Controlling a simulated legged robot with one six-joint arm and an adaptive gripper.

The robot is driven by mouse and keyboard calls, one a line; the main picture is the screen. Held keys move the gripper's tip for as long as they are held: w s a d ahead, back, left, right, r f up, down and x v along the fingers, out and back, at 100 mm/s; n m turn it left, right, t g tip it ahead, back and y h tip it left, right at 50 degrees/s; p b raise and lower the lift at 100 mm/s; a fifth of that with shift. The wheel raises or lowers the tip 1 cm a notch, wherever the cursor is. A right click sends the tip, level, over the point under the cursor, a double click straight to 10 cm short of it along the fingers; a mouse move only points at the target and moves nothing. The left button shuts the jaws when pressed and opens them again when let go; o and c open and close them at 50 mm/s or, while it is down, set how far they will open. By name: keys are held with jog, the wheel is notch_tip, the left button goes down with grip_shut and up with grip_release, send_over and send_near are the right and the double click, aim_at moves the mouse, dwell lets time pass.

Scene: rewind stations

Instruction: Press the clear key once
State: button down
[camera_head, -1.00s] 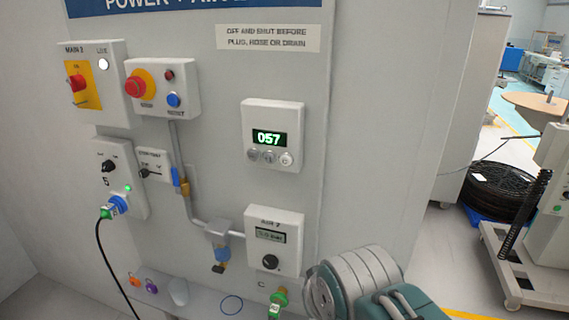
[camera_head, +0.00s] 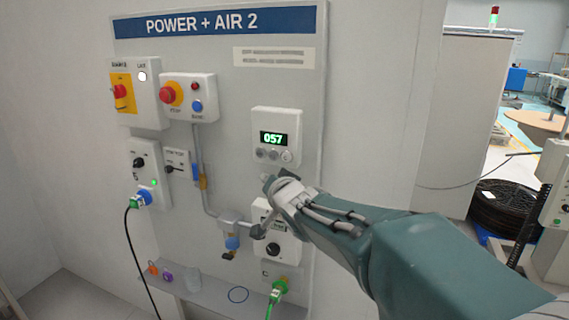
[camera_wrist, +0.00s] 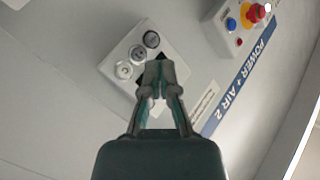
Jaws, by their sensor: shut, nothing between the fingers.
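A white counter box (camera_head: 288,116) on the panel shows 057 in green on its display (camera_head: 273,139). Below the display are three round keys; the right one (camera_head: 287,156) is palest and looks like the clear key, though its marking is too small to read. In the wrist view the box (camera_wrist: 176,62) appears turned, with the pale key (camera_wrist: 123,70) at the lower left of the row. My gripper (camera_head: 268,181) is shut and empty just below the box in the head view. In the wrist view its closed tips (camera_wrist: 160,70) overlap the display area, beside the keys. Contact is not visible.
A dial box (camera_head: 265,212) below is partly hidden by my arm. A red stop button and blue button (camera_head: 197,107) sit upper left. A plug with a black cable (camera_head: 141,198) hangs at left, and a green hose fitting (camera_head: 279,288) is below.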

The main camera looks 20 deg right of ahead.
aim_at(286, 157)
jog(key=shift+w, duration=0.1)
jog(key=w+d, duration=0.1)
jog(key=w, duration=0.1)
jog(key=w+d, duration=0.4)
jog(key=w, duration=0.1)
jog(key=shift+d, duration=0.1)
dwell(0.5)
jog(key=shift+w, duration=0.1)
dwell(1.2)
jog(key=shift+w+d+r, duration=0.1)
jog(key=shift+w+d, duration=0.15)
jog(key=shift+d, duration=0.05)
jog(key=shift+w+d, duration=0.2)
jog(key=shift+w, duration=0.1)
dwell(0.7)
dwell(0.3)
jog(key=shift+s+a, duration=0.45)
jog(key=shift+s, duration=0.2)
jog(key=shift+s+a, duration=0.1)
